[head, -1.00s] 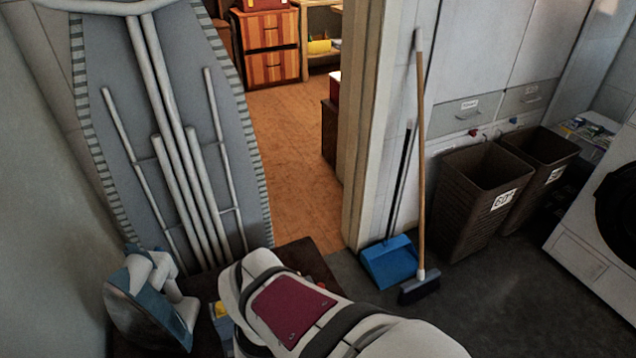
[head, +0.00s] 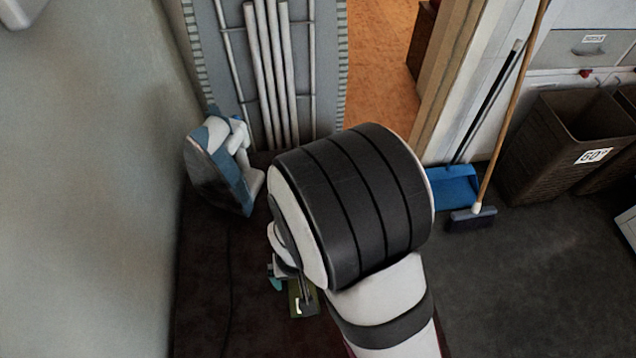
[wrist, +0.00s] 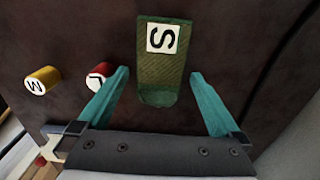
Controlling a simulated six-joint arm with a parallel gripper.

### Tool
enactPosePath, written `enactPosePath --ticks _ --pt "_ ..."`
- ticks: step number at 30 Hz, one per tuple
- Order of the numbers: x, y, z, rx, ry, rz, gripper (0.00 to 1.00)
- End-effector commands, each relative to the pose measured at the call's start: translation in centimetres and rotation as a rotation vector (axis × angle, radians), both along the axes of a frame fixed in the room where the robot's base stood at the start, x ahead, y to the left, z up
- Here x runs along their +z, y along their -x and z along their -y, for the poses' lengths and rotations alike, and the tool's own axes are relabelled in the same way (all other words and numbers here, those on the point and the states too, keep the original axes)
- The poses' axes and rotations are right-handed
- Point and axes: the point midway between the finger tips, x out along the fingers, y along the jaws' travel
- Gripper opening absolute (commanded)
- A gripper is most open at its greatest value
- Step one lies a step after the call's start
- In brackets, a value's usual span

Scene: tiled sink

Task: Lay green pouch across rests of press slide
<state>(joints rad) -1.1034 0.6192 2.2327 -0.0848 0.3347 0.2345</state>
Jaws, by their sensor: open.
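The green pouch (wrist: 160,78) lies on a dark brown surface (wrist: 225,35). It has a white label with a black S. My gripper (wrist: 158,73) is open, with one teal finger on each side of the pouch and gaps showing between. In the head view a bit of the pouch (head: 309,302) shows beside my wrist; my arm hides most of the area. I cannot make out a press slide or its rests in either view.
A yellow cylinder marked M (wrist: 42,80) and a red one marked L (wrist: 98,75) lie left of the pouch. A blue and white appliance (head: 222,165) stands by the left wall. A blue dustpan (head: 452,188) and a broom (head: 472,217) stand at the right.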

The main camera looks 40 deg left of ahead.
Motion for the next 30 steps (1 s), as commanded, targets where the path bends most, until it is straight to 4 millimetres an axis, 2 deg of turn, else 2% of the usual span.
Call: enactPosePath --ticks 4,19,26,30 --pt "0.1 0.0 0.0 0.0 0.0 0.0 1.0" --pt "0.1 0.0 0.0 0.0 0.0 0.0 0.11" --pt "0.4 0.0 0.0 0.0 -0.001 0.001 0.11" --pt "2.1 0.0 -0.1 0.0 -0.003 0.001 0.11"
